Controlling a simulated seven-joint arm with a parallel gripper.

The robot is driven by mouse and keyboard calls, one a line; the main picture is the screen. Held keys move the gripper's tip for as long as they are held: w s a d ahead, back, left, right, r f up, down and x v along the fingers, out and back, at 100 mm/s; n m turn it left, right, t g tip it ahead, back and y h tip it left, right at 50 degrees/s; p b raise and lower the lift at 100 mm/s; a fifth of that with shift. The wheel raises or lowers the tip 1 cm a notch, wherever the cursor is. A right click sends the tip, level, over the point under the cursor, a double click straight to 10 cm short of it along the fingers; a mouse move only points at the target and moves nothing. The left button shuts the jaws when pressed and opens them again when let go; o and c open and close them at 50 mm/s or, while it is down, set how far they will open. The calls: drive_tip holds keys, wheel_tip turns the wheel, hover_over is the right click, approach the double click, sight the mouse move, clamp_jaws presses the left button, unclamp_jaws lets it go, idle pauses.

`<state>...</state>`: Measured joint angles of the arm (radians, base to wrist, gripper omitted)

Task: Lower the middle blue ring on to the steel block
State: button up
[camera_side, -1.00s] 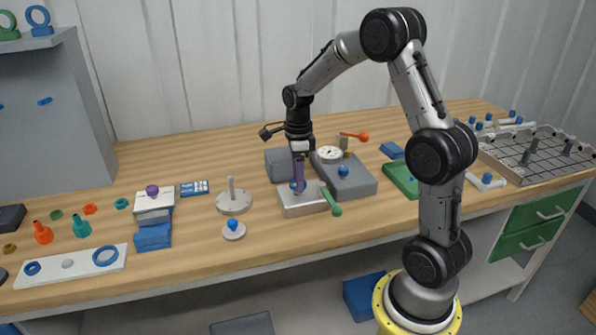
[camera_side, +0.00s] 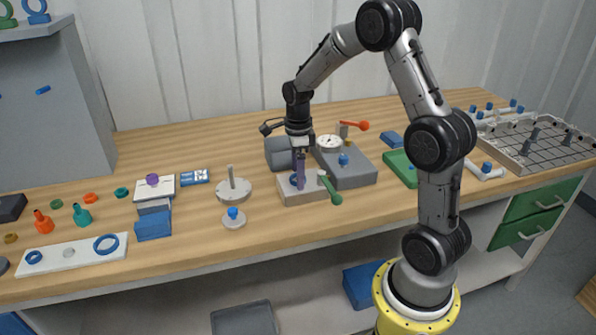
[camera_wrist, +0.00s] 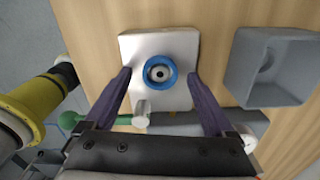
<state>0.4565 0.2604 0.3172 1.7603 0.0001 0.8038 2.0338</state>
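The blue ring (camera_wrist: 159,72) lies on the steel block (camera_wrist: 186,43), around a round dark-centred fitting. In the side view the block (camera_side: 290,197) stands near the bench's front, and the ring (camera_side: 295,181) is partly hidden behind the fingers. My gripper (camera_wrist: 158,73) is open, with one purple finger on each side of the ring and a gap to it on both sides. In the side view my gripper (camera_side: 301,186) points straight down at the block. I cannot tell whether the ring is fully seated.
A green-handled lever (camera_side: 331,191) sticks out at the block's right. A grey open box (camera_side: 279,153) and a grey unit with a dial (camera_side: 346,172) stand close behind. A white plate (camera_side: 85,255) at far left bears two blue rings with a grey spot between them.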

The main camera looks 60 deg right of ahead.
wheel_tip(320, 180, up, 14)
idle(0.7)
drive_tip(key=shift+f, duration=0.1)
drive_tip(key=s+a+r+n+t, duration=0.3)
drive_tip(key=s+a+r+n, duration=0.5)
drive_tip(key=a, duration=0.5)
drive_tip(key=s+a+f+n+t, duration=0.1)
drive_tip(key=s+n, duration=0.4)
drive_tip(key=n, duration=0.5)
drive_tip(key=s+a+f+n+t, duration=0.1)
drive_tip(key=s+a+f+n, duration=0.2)
drive_tip(key=n, duration=0.7)
drive_tip(key=s+f, duration=0.2)
drive_tip(key=s, duration=0.1)
drive_tip(key=shift+s+a+f+n+t, duration=0.15)
drive_tip(key=shift+s+a+n+t, duration=0.15)
drive_tip(key=shift+a, duration=0.05)
